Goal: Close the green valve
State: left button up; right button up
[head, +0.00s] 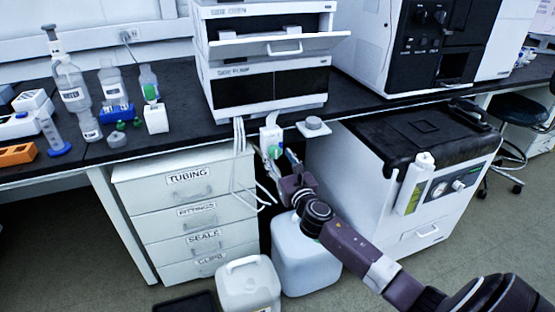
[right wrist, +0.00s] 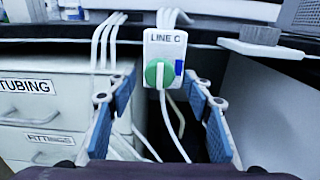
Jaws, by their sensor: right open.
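The green valve (right wrist: 159,73) is a round green knob on a white box marked "LINE C", mounted at the bench's front edge. A small blue patch shows beside the knob. In the head view the green valve (head: 274,152) is small and partly covered by my right gripper (head: 279,160). In the right wrist view my right gripper (right wrist: 160,112) is open, with its blue-padded fingers apart on the left and right of the valve's box. No contact with the knob shows. My left gripper is not in view.
White tubes (right wrist: 108,40) hang left of the valve. A drawer unit (head: 187,215) stands left below, a grey-topped bracket (head: 313,126) juts out right, and a white cabinet (head: 360,190) stands right. Jugs (head: 248,285) stand on the floor below.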

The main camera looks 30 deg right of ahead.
jog(key=shift+w, duration=0.35)
jog(key=shift+c, duration=0.6)
jog(key=c, duration=1)
jog(key=shift+c, duration=0.2)
